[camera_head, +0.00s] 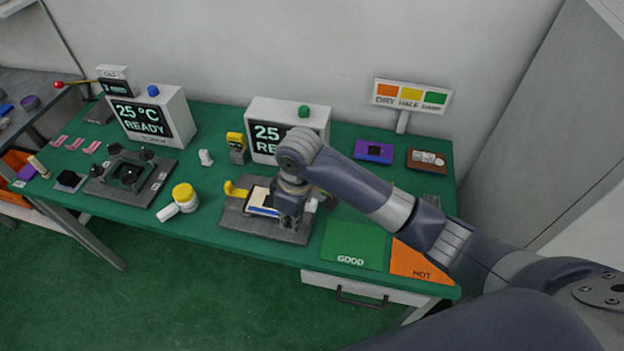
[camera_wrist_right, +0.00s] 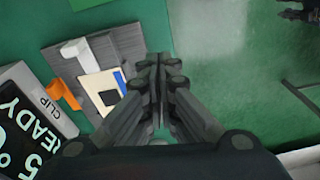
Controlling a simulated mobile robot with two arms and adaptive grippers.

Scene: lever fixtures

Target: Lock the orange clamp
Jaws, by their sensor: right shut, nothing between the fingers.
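A white block (camera_wrist_right: 84,50) is also on the plate. My right gripper (camera_head: 290,222) is over the right part of this fixture in the head view and hides some of it. Its fingers (camera_wrist_right: 158,64) are shut and empty. Whether they touch the fixture I cannot tell. My left gripper is not in view.
Behind the fixture stands a white READY display box (camera_head: 310,115). A green GOOD mat (camera_head: 355,245) and an orange HOT mat (camera_head: 420,264) lie flat at right.

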